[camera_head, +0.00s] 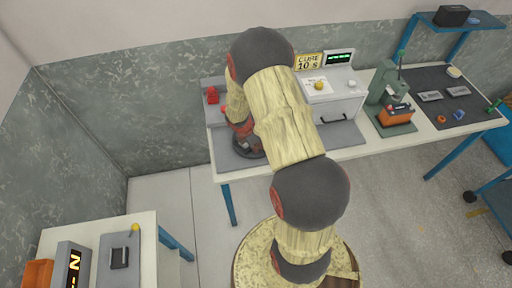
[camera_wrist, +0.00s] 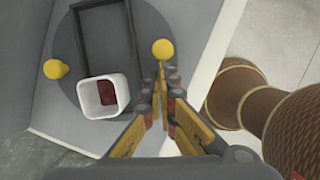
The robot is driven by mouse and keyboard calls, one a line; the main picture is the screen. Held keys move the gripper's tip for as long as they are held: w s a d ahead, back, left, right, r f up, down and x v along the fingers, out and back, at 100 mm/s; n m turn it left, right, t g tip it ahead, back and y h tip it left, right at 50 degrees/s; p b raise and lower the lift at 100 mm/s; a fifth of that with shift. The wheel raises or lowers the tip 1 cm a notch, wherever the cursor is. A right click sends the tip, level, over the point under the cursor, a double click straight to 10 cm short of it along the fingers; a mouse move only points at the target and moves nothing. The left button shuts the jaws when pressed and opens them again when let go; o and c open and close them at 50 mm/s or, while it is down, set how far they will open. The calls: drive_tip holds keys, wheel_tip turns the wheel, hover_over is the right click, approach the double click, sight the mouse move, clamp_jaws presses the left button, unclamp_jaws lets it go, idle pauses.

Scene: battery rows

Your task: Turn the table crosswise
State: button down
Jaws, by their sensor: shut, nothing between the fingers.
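The round dark grey turntable (camera_wrist: 72,45) lies on a grey board at the left part of the long bench; its edge also shows beside my arm in the head view (camera_head: 252,152). A dark rectangular frame (camera_wrist: 83,45) lies across it. Two yellow knobs stand at its rim, one on the right (camera_wrist: 162,49) and one on the left (camera_wrist: 55,69). A white square cup (camera_wrist: 88,100) with dark red inside stands at the frame's near end. My gripper (camera_wrist: 163,72) is shut and empty, its tips close to the right knob. I cannot tell whether they touch it.
A white machine (camera_head: 335,108) with a green display stands right of the turntable. A green press (camera_head: 388,85) and a dark mat (camera_head: 440,85) with small parts lie farther right. A side table (camera_head: 90,230) stands at the lower left. My arm hides part of the bench.

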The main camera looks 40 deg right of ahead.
drive_tip(key=shift+s+d+n, duration=0.3)
drive_tip(key=shift+d+n, duration=0.05)
drive_tip(key=shift+n, duration=0.25)
drive_tip(key=shift+s+d+n+t+p, duration=0.3)
drive_tip(key=shift+d+n+t+p, duration=0.4)
drive_tip(key=shift+n, duration=0.5)
drive_tip(key=shift+s+d+n+t+p, duration=0.1)
drive_tip(key=shift+d+n+t+p, duration=0.25)
drive_tip(key=shift+d+n, duration=0.75)
drive_tip(key=shift+d+n+t+y+p, duration=0.25)
drive_tip(key=shift+d+n+p, duration=0.35)
drive_tip(key=shift+n, duration=0.5)
drive_tip(key=shift+d+n+t+y+p, duration=0.25)
drive_tip(key=shift+d+n+p, duration=0.35)
drive_tip(key=shift+n, duration=0.5)
drive_tip(key=shift+w+d+n+t+y+p, duration=0.15)
drive_tip(key=shift+w+d+n, duration=0.1)
drive_tip(key=shift+n, duration=0.4)
drive_tip(key=shift+w+d+n+t+y+p, duration=0.1)
drive_tip(key=shift+d+n+y+p, duration=0.1)
drive_tip(key=shift+n, duration=0.45)
